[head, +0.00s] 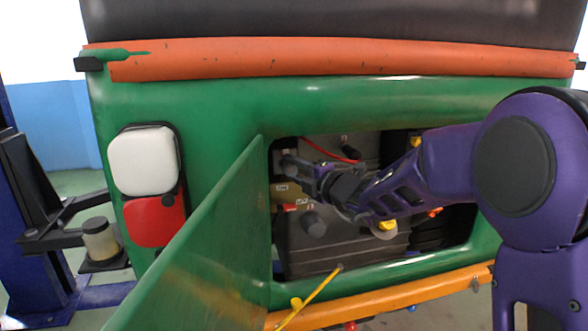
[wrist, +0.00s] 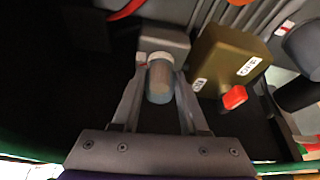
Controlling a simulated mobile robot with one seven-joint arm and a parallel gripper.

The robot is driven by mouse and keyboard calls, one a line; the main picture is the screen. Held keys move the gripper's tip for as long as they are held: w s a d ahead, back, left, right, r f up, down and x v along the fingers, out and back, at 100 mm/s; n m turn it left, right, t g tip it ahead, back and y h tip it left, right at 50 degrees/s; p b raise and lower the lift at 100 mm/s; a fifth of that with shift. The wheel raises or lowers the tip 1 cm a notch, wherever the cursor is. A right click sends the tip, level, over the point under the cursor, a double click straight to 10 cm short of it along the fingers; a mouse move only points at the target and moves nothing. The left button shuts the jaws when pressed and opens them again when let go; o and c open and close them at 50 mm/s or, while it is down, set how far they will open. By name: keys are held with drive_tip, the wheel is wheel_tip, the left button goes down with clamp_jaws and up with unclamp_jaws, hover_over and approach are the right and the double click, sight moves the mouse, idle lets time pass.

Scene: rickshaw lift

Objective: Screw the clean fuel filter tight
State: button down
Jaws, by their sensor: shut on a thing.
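The fuel filter (wrist: 160,82) is a small blue-grey cylinder with a paler end. In the wrist view it sits between the two fingers of my gripper (wrist: 160,85), which is shut on it. Its pale end is at a grey block (wrist: 165,40); I cannot tell how tightly it is seated. In the head view my gripper (head: 302,168) reaches from the right through the opening into the engine bay, near its left side. The filter is not clearly visible there.
The open green hatch door (head: 205,250) stands left of the opening. A brass-coloured box (wrist: 232,60) with a red knob (wrist: 234,97) is close beside the gripper. A dark cylinder (head: 314,224) sits below it. A yellow rod (head: 310,296) leans at the lower edge.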

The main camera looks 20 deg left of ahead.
drive_tip(key=shift+a+r+m+y, duration=0.1)
drive_tip(key=shift+r+m+y, duration=0.25)
drive_tip(key=shift+m, duration=0.25)
drive_tip(key=shift+a+r, duration=0.1)
drive_tip(key=shift+r, duration=0.1)
drive_tip(key=shift+m+t, duration=0.3)
drive_tip(key=shift+m, duration=0.2)
drive_tip(key=m+t+y, duration=0.1)
drive_tip(key=m, duration=0.1)
drive_tip(key=shift+m, duration=0.4)
drive_tip(key=shift+c, duration=1.7)
unclamp_jaws()
drive_tip(key=shift+f, duration=0.2)
drive_tip(key=shift+f, duration=0.1)
drive_tip(key=shift+c, duration=0.7)
drive_tip(key=s+d, duration=0.4)
drive_tip(key=s, duration=0.2)
drive_tip(key=shift+s+d+p, duration=0.15)
drive_tip(key=shift+s+p, duration=0.2)
drive_tip(key=shift+s, duration=0.05)
